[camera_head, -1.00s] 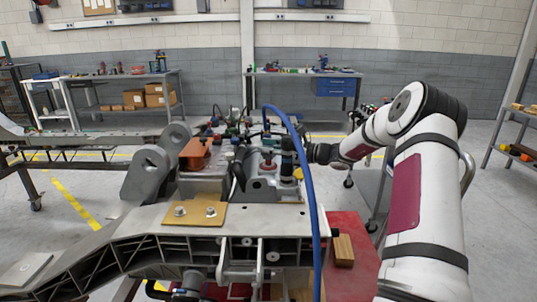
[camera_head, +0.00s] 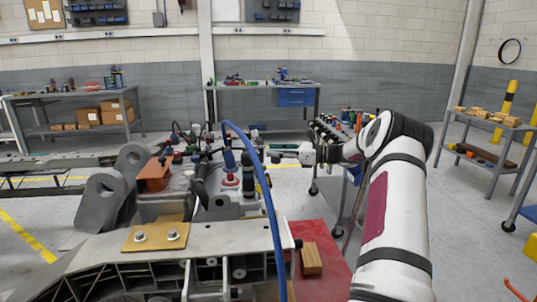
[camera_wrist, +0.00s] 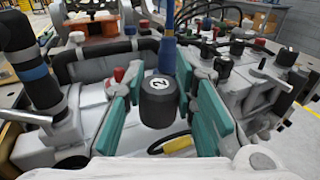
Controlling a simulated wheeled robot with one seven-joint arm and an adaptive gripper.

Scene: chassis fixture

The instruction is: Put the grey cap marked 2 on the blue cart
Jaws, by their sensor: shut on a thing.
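The dark grey cap marked 2 (camera_wrist: 159,100) is between the teal fingers of my gripper (camera_wrist: 160,112) in the wrist view. The fingers are shut on it, and its number faces the camera. In the head view my gripper (camera_head: 284,149) is above the right side of the chassis fixture, partly behind the blue hose, and the cap cannot be made out there. A wheeled cart with a blue panel (camera_head: 355,174) stands behind my arm. Part of another blue cart (camera_head: 525,210) shows at the right edge. I cannot tell which is the task's cart.
The grey fixture (camera_head: 205,236) is crowded with hoses, knobs and fittings. A wooden block (camera_head: 311,259) lies on a red surface (camera_head: 309,233). A grey shelf (camera_head: 488,122) stands at right, with open floor before it.

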